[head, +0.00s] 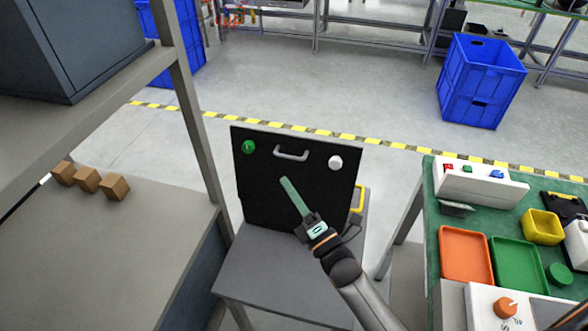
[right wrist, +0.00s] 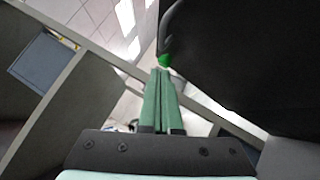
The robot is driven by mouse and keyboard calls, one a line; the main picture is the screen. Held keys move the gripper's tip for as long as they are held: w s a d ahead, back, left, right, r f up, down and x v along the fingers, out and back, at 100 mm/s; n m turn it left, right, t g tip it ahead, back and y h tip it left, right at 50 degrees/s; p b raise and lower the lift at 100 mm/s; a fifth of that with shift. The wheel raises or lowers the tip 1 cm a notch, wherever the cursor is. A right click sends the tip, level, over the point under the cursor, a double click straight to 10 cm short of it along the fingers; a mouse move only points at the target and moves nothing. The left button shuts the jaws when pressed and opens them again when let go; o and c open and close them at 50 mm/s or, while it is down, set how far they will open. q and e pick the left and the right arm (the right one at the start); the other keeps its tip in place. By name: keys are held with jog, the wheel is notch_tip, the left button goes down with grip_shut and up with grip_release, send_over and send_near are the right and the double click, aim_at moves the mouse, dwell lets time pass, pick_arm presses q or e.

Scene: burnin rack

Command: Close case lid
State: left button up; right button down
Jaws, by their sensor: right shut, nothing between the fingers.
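The black case lid (head: 262,190) stands upright on a small grey table (head: 270,275). Its near face carries a grey handle (head: 291,154), a round green part (head: 248,146) at the upper left and a round white part (head: 335,162) at the upper right. My right gripper (head: 285,182) has long green fingers, shut and empty, in front of the lid's face below the handle. In the right wrist view the shut fingers (right wrist: 161,74) point up beside the dark lid (right wrist: 245,65), close to a green part (right wrist: 165,60). I cannot tell whether they touch. The case body is not clearly visible.
A grey shelf (head: 150,235) with small brown blocks (head: 88,180) stands left of the table. At right, a green bench (head: 432,195) holds orange and green trays (head: 466,253). Blue crates (head: 478,82) stand behind on open floor.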

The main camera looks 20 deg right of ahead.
jog(key=w, duration=0.1)
jog(key=w+d+r, duration=0.1)
jog(key=w+d, duration=0.1)
jog(key=shift+r+p, duration=0.35)
jog(key=shift+p, duration=0.05)
jog(key=shift+w, duration=0.1)
